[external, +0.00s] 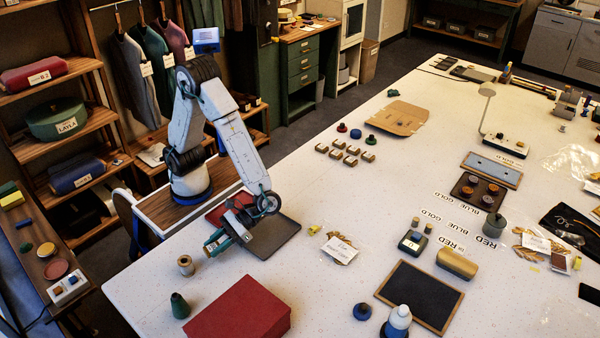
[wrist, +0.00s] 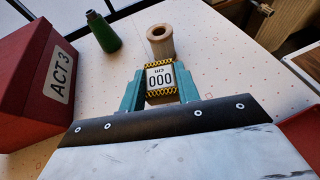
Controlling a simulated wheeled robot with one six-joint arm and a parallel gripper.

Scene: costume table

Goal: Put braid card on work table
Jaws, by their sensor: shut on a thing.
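The braid card (wrist: 160,78) shows in the wrist view as a small dark block with yellow braid at its ends and a white label reading "000". My gripper (wrist: 160,84) is shut on it, with one teal finger on each side. In the external view my gripper (external: 217,241) is low over the left part of the white work table (external: 330,197). The card is mostly hidden by the fingers there, and I cannot tell whether it touches the table.
A wooden spool (wrist: 161,40) stands just beyond the card. A green cone (wrist: 103,32) and a red box (wrist: 35,85) marked "ACT 3" are to its left.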

